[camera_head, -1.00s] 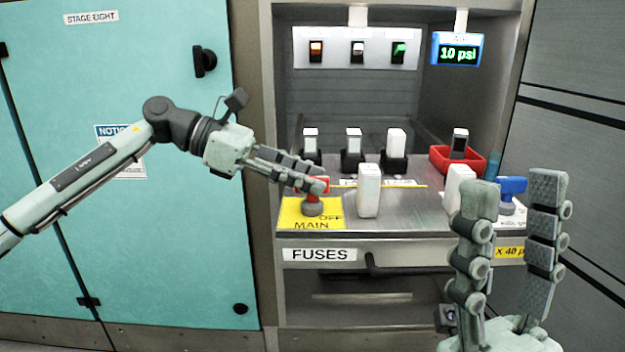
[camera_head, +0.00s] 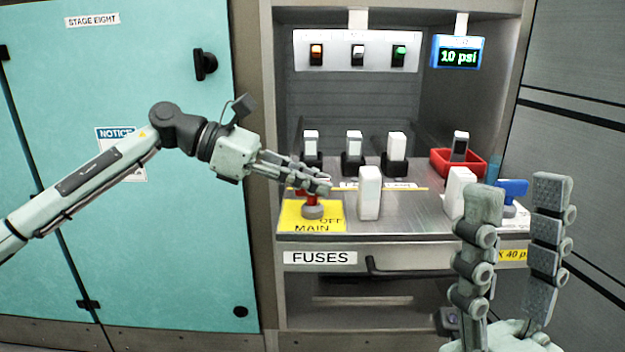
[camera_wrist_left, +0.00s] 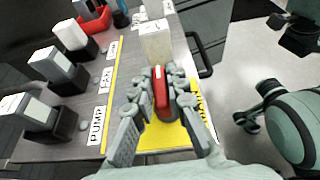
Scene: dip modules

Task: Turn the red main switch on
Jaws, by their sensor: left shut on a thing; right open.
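The red main switch (camera_wrist_left: 160,88) stands on a yellow plate (camera_head: 293,222) marked MAIN and OFF, at the left of the bench in the head view. My left gripper (camera_head: 322,186) is shut on its red handle; the fingers cover most of the handle in the head view. In the left wrist view the left gripper (camera_wrist_left: 162,84) has a finger on each side of the red handle. My right gripper (camera_head: 514,190) is open and empty at the front right, in front of the bench.
Several modules in black sockets (camera_head: 353,164) line the back. A red tray (camera_head: 438,163) and a blue handle (camera_head: 514,188) are at the right. Rocker switches and a 10 psi display (camera_head: 457,57) are above.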

